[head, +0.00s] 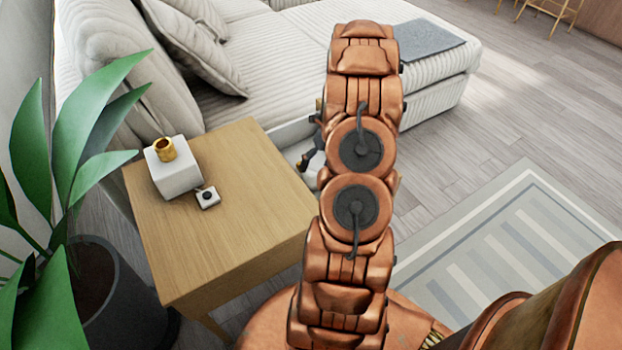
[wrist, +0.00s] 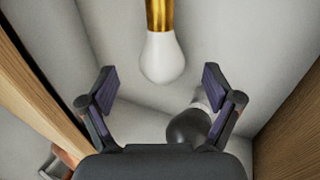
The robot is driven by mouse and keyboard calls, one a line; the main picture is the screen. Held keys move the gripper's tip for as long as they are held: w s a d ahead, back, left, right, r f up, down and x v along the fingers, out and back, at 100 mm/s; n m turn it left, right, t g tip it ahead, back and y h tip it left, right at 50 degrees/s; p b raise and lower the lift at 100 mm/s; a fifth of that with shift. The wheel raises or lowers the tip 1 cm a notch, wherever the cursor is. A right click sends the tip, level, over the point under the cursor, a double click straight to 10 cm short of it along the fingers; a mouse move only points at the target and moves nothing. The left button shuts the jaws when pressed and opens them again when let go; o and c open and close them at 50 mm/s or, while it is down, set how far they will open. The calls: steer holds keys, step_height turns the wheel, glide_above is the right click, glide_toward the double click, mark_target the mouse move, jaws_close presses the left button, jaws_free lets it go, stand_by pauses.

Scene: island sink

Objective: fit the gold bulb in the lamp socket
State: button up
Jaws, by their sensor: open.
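The gold bulb (wrist: 161,52) shows in the wrist view, with a white glass end toward my gripper and a gold base at the top edge. My gripper (wrist: 158,74) is open. Its two fingers stand apart on either side of the glass end, and I see no contact. In the head view my gripper (head: 312,150) is mostly hidden behind my arm, by the right side of the wooden table. The lamp socket (head: 165,150) is a gold ring on top of a white block (head: 175,178) on that table. It is empty as far as I see.
A small white box with a dark knob (head: 207,197) sits by the block on the table (head: 235,225). In the wrist view, a dark rounded object (wrist: 187,128) lies by the right finger, and wooden edges (wrist: 292,105) flank the pale space. A plant (head: 75,150) stands left.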

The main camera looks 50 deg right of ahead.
mark_target(314, 172)
steer(key=x, duration=0.4)
steer(key=shift+s+f+b, duration=0.15)
steer(key=shift+b, duration=0.2)
steer(key=shift+c, duration=0.4)
steer(key=c, duration=1.1)
